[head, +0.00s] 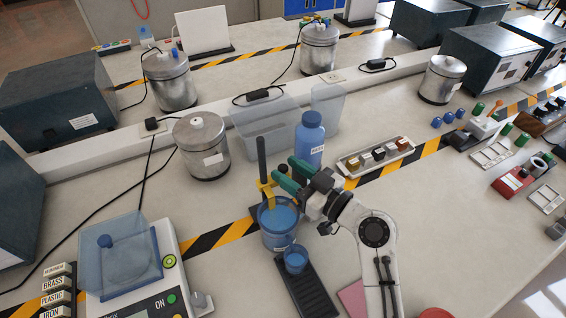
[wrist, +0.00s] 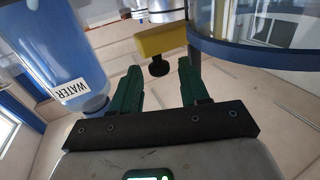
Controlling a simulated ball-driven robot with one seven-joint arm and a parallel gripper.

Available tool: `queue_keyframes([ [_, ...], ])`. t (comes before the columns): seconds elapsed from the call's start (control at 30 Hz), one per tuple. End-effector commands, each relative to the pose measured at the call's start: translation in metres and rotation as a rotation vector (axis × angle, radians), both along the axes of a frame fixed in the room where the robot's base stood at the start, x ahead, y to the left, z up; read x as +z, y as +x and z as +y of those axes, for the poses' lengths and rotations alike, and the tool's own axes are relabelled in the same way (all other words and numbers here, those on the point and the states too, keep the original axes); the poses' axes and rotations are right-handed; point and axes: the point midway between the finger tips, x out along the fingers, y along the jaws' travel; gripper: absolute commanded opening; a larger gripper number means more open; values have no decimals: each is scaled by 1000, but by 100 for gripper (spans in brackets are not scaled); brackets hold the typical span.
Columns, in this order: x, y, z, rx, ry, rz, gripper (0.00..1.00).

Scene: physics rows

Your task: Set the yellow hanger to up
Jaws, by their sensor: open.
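The yellow hanger (head: 266,193) is at a dark upright post (head: 262,156), by the rim of a large beaker of blue liquid (head: 280,243). In the wrist view the hanger is a yellow block (wrist: 160,40) with a black knob (wrist: 158,68) on the near side. My gripper (head: 281,174) has green fingers and is open beside the hanger. In the wrist view my gripper (wrist: 159,67) has the knob between its fingertips, with gaps on both sides. I cannot tell how deep the knob sits between them. The hanger's lower part is partly hidden in the head view.
A blue WATER bottle (head: 310,140) stands close behind my gripper; it is at the left in the wrist view (wrist: 62,50). A small blue cup (head: 295,261) stands before the beaker on a dark base (head: 310,292). A tray of small blocks (head: 348,165) lies to the right.

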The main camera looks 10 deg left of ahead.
Motion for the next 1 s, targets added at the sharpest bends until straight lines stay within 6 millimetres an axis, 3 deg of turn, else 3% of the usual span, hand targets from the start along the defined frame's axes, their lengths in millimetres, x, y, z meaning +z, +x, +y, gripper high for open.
queue_keyframes([
  [0.2, 0, 11, 17, 1, -1, 1, 45],
  [0.53, 0, 13, 19, 0, 0, 0, 45],
  [1.0, 0, 13, 19, 0, 0, 0, 1],
])
